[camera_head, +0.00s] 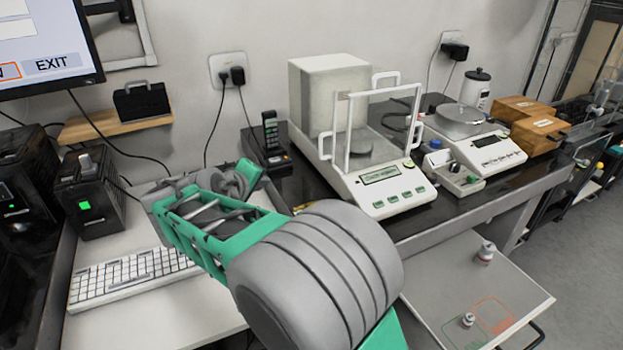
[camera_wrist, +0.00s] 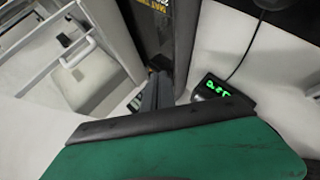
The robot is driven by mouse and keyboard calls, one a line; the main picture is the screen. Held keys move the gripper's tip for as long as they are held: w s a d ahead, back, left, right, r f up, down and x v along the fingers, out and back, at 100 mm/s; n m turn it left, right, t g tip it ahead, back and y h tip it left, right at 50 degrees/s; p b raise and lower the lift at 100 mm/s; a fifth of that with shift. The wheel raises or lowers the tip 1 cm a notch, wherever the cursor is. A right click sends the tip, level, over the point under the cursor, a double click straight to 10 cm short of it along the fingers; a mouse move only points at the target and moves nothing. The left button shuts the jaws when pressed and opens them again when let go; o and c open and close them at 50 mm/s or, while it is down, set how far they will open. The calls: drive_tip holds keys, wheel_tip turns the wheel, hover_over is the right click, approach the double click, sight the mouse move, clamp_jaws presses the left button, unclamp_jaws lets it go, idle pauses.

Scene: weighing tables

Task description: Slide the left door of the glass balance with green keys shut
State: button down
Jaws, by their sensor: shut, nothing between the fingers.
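The glass balance with green keys (camera_head: 398,197) stands on the dark bench right of centre in the head view. Its pale chamber (camera_head: 330,65) is at the back, with a white frame in front. A white handle (camera_head: 325,147) projects on the left side; how far the left door is open I cannot tell from the glass. My arm fills the lower middle of the head view, left of the balance, and its fingertips are not clear there. In the wrist view, my gripper (camera_wrist: 157,92) is shut and empty. No contact with the door is visible.
A keyboard (camera_head: 130,280) lies below my arm. In the wrist view, a device with green digits (camera_wrist: 222,92) sits right of the fingers.

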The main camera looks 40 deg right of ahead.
drive_tip(key=s+d+r+n+g+h+p, duration=0.1)
drive_tip(key=d+r+h+p, duration=0.2)
drive_tip(key=d+h, duration=0.4)
drive_tip(key=d, duration=0.7)
drive_tip(key=shift+s+d+r+n+g, duration=0.15)
drive_tip(key=shift+s+d+n+g, duration=0.1)
drive_tip(key=shift+s+n+g, duration=0.1)
